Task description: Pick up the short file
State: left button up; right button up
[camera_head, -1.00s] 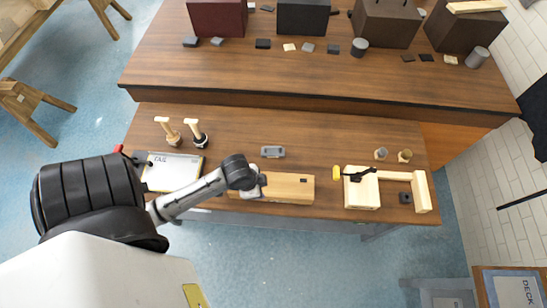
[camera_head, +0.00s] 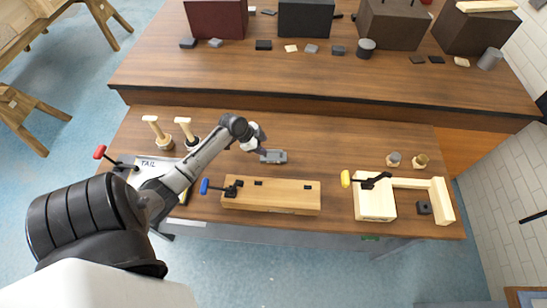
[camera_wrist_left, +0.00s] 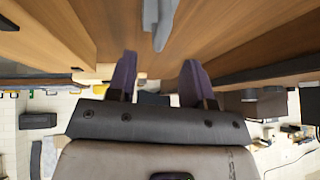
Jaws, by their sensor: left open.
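No thing can be told for certain as the short file. A small grey piece (camera_head: 273,156) lies on the near workbench, right by my left gripper (camera_head: 259,142). In the left wrist view a long grey thing (camera_wrist_left: 157,18) shows at the top, beyond the fingertips and between their lines; I cannot tell if it is the same piece. The two dark fingers of my left gripper (camera_wrist_left: 159,62) are apart with nothing between them. My right gripper is not in view.
A wooden block (camera_head: 285,197) with a blue-handled clamp (camera_head: 218,187) lies nearer me. A wooden frame (camera_head: 376,205) with a yellow-handled clamp (camera_head: 366,180) lies right. Two wooden-handled tools (camera_head: 157,130) (camera_head: 187,133) stand left. The bench's far middle is bare.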

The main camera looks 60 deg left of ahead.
aim_at(272, 150)
pick_arm(q)
jog(key=shift+x, duration=1.3)
jog(key=x, duration=0.3)
jog(key=shift+w+d+f, duration=0.15)
jog(key=shift+w, duration=0.35)
jog(key=shift+w+f, duration=0.3)
jog(key=shift+f, duration=0.2)
grip_shut()
